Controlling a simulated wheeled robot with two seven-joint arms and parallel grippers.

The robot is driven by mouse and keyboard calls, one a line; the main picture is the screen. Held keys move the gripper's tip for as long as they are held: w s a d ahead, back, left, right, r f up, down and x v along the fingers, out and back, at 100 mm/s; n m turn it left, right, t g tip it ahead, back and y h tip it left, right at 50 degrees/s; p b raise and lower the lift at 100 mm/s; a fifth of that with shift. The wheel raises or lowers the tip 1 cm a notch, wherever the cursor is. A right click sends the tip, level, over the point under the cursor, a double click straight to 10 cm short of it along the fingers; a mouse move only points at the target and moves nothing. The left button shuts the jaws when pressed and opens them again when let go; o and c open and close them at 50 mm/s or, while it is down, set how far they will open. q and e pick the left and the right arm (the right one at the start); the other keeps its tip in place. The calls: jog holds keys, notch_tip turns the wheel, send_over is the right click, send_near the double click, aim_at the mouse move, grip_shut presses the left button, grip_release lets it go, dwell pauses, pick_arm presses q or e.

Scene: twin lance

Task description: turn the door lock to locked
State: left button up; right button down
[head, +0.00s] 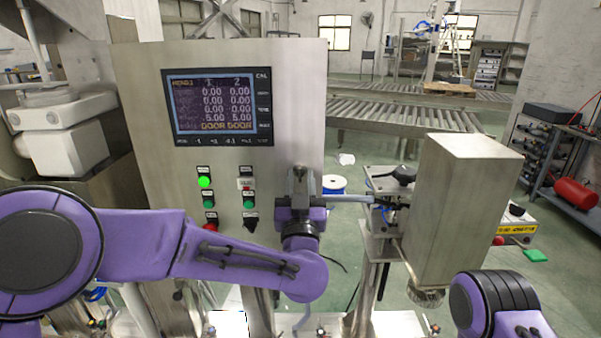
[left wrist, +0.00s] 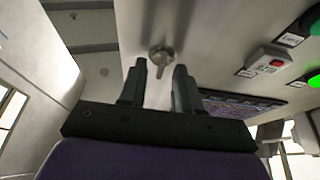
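The door lock shows in the left wrist view as a small round metal knob with a short tab (left wrist: 161,60) on the grey metal panel. My left gripper (left wrist: 161,72) is open, with its two dark fingers apart and nothing between them. The knob appears just beyond the fingertips, roughly midway between them, and contact cannot be told. In the head view my left gripper (head: 299,185) is at the lower right part of the steel cabinet front (head: 297,105), and it hides most of the lock. My right gripper is out of view; only part of my right arm shows at bottom right.
A screen (head: 220,106) and several buttons, one lit green (head: 204,182), are on the cabinet left of my gripper. A tall steel box (head: 460,210) and a clamp fixture with a black knob (head: 397,175) stand to the right. Roller conveyors (head: 400,115) lie behind.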

pick_arm(q)
jog(key=shift+w, duration=0.2)
grip_shut()
